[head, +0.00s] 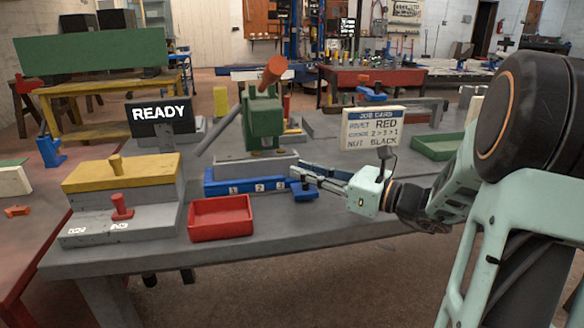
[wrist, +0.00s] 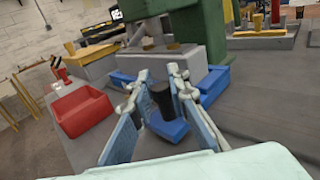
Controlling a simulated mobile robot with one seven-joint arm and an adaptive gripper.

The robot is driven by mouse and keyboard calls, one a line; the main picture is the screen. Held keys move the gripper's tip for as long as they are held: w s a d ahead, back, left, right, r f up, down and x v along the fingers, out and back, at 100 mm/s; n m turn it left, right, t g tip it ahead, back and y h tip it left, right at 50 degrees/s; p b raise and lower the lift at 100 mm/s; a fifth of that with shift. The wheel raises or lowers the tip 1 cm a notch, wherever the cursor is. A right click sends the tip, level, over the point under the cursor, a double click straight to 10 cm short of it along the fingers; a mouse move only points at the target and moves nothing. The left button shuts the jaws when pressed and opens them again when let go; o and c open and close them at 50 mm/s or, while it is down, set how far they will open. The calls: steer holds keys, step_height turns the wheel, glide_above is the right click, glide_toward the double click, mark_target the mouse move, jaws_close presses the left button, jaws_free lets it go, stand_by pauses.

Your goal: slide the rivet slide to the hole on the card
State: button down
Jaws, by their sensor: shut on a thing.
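The rivet slide, a blue block (head: 305,191) with a black knob (wrist: 161,97), is at the right end of the blue rail (head: 215,188), right of the mark 3. The rail carries marks 1, 2 and 3 in front of the green press (head: 263,118). My gripper (wrist: 160,78) is shut on the black knob, one finger on each side; in the head view the fingers hide the knob. The job card (head: 373,128) stands behind on the right; it reads rivet RED, a row like 2>3>1, and nut BLACK.
A red tray (head: 221,218) stands left of the rail's front. A yellow-topped block (head: 121,172) with a red rivet-like peg (head: 122,207) is further left. A green tray (head: 438,146) is at the back right. The READY screen (head: 160,115) stands behind.

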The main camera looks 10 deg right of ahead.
steer(key=d+p, duration=0.3)
steer(key=d, duration=0.5)
steer(key=shift+d, duration=0.4)
steer(key=c, duration=1.8)
jaws_free()
steer(key=v, duration=1.2)
